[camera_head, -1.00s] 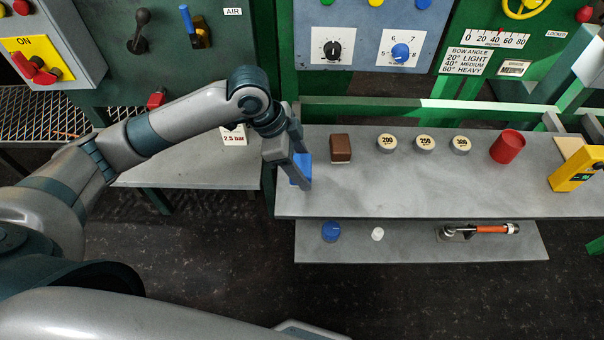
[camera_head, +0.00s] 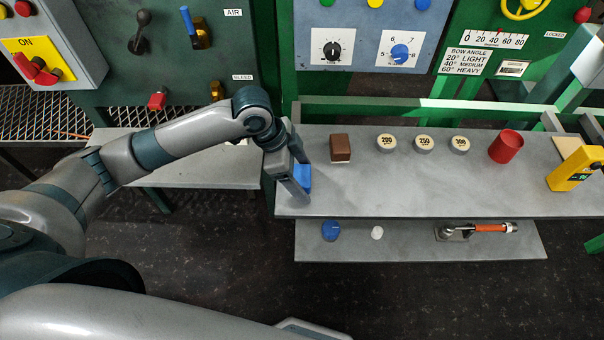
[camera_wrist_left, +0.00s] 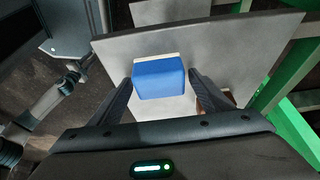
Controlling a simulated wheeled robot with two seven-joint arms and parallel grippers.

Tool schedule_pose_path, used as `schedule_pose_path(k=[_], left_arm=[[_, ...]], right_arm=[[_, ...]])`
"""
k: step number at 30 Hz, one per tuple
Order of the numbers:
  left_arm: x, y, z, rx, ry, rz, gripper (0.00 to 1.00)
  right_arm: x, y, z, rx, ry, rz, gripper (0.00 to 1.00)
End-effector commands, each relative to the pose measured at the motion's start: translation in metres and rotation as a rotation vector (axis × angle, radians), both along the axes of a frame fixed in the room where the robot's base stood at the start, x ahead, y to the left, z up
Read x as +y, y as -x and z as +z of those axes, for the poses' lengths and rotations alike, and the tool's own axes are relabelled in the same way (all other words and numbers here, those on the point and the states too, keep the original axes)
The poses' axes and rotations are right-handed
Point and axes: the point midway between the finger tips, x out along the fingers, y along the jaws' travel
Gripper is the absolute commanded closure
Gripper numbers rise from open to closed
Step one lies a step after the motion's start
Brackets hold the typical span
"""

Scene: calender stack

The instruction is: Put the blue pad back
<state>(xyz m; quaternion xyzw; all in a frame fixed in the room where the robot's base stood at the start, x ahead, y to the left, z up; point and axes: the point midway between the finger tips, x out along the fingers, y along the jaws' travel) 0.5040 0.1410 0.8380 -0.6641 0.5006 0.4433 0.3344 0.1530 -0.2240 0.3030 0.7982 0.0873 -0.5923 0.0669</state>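The blue pad (camera_head: 305,179) is at the left end of the grey bench, between the fingers of my left gripper (camera_head: 297,184). It also shows in the left wrist view (camera_wrist_left: 159,79) as a blue block with a pale strip along its far edge. The left finger hides part of the pad in the head view. My right gripper is not in view.
A brown pad (camera_head: 340,147) stands to the right on the bench (camera_head: 420,190), beside several round weights (camera_head: 424,143). A red cup (camera_head: 505,146) and a yellow device (camera_head: 576,170) stand farther right. The lower shelf (camera_head: 400,246) holds small items. The bench's front middle is clear.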

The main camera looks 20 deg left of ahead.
Motion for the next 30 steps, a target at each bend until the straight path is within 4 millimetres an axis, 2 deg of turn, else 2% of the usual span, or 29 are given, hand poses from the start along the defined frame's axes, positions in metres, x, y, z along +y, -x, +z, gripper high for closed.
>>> schedule_pose_path(k=[10, 16, 23, 30], left_arm=[[0.000, 0.000, 0.001, 0.000, 0.000, -0.001, 0.27], [0.004, 0.000, 0.012, -0.001, 0.000, 0.000, 0.27], [0.016, 0.003, 0.043, -0.004, 0.000, 0.001, 0.27], [0.032, 0.008, 0.082, -0.003, 0.000, 0.000, 0.27]], right_arm=[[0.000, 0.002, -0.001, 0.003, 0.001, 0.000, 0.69], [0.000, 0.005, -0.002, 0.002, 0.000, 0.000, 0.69], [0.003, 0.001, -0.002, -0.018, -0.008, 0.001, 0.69], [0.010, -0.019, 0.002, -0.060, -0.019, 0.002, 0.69]])
